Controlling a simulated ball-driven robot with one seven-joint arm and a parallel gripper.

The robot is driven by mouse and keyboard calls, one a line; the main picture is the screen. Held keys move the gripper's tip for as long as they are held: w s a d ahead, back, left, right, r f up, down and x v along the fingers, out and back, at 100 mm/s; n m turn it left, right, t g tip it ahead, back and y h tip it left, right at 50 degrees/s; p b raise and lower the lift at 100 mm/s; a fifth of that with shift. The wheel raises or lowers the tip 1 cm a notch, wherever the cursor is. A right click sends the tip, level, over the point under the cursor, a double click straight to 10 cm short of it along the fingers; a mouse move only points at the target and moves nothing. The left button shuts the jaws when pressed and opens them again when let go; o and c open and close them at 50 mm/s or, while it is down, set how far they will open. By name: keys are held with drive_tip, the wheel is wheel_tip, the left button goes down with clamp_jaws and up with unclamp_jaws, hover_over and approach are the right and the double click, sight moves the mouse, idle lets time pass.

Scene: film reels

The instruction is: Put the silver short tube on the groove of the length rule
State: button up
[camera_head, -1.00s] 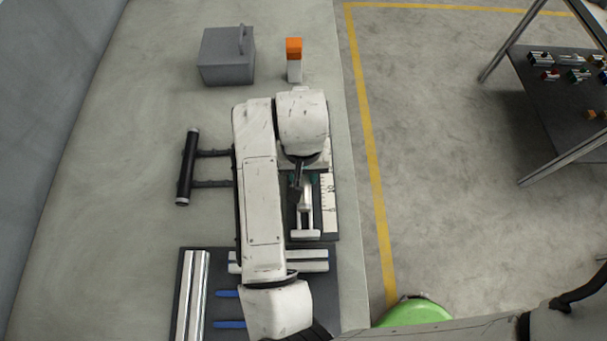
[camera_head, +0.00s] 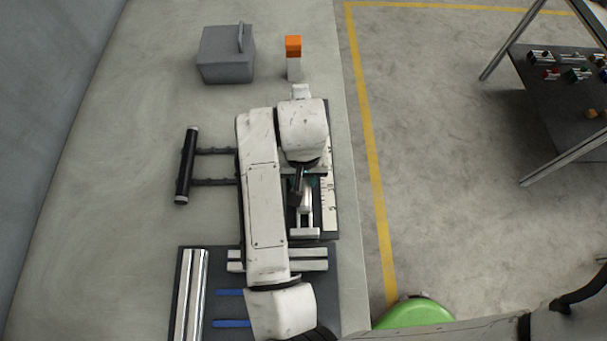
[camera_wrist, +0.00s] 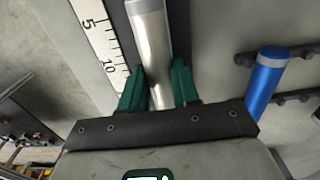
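The silver short tube (camera_wrist: 153,45) runs between my gripper's green fingers (camera_wrist: 158,88) in the wrist view. Both fingers lie close against its sides, so my gripper looks shut on it. The tube lies along the length rule (camera_wrist: 97,35), parallel to its scale and over the dark groove strip. I cannot tell whether it rests in the groove or is just above it. In the head view my gripper (camera_head: 297,187) is over the rule (camera_head: 330,205), and my arm hides the rule's left part and most of the tube.
A blue tube (camera_wrist: 268,75) lies on dark rack pegs beside the rule. A black tube (camera_head: 187,165) lies on the pegs' outer end. A dark mat with silver bars (camera_head: 192,300) is below. A grey box (camera_head: 226,56) and an orange-topped block (camera_head: 293,60) stand behind.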

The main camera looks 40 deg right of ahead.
drive_tip(key=o, duration=0.3)
drive_tip(key=shift+s+f, duration=0.1)
drive_tip(key=shift+f, duration=0.4)
drive_tip(key=shift+o, duration=0.4)
drive_tip(key=shift+r, duration=0.25)
wheel_tip(320, 180, up, 13)
drive_tip(key=p, duration=0.1)
